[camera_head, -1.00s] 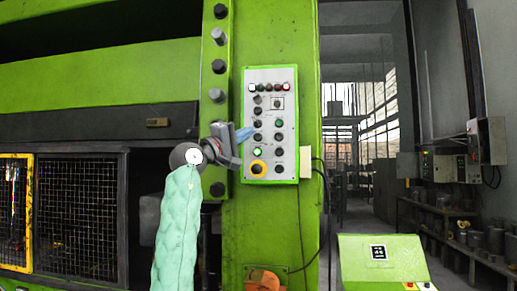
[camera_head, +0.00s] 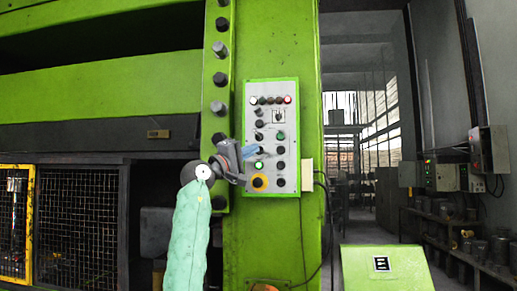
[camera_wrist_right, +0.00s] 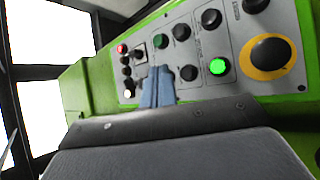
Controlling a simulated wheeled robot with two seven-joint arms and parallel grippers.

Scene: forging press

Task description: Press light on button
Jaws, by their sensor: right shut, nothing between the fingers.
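The control panel (camera_head: 294,116) is a grey plate with a green frame on the green press column. It carries several dark round buttons, a lit green button (camera_head: 259,165), a dark green button (camera_head: 281,135) and a yellow-ringed black knob (camera_head: 258,183). Labels are too small to read. My right gripper (camera_head: 252,149) is shut and empty, its blue fingers in front of the panel's left part, above the lit green button. In the right wrist view, the fingers (camera_wrist_right: 157,86) overlap the panel and hide part of it; the lit button (camera_wrist_right: 218,66) is to their right. Contact cannot be told.
A row of bolts (camera_head: 220,49) runs down the press left of the panel. A pale box (camera_head: 306,174) with a cable is at its right. A mesh guard (camera_head: 76,226) is at lower left, and a green console (camera_head: 388,269) stands at lower right.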

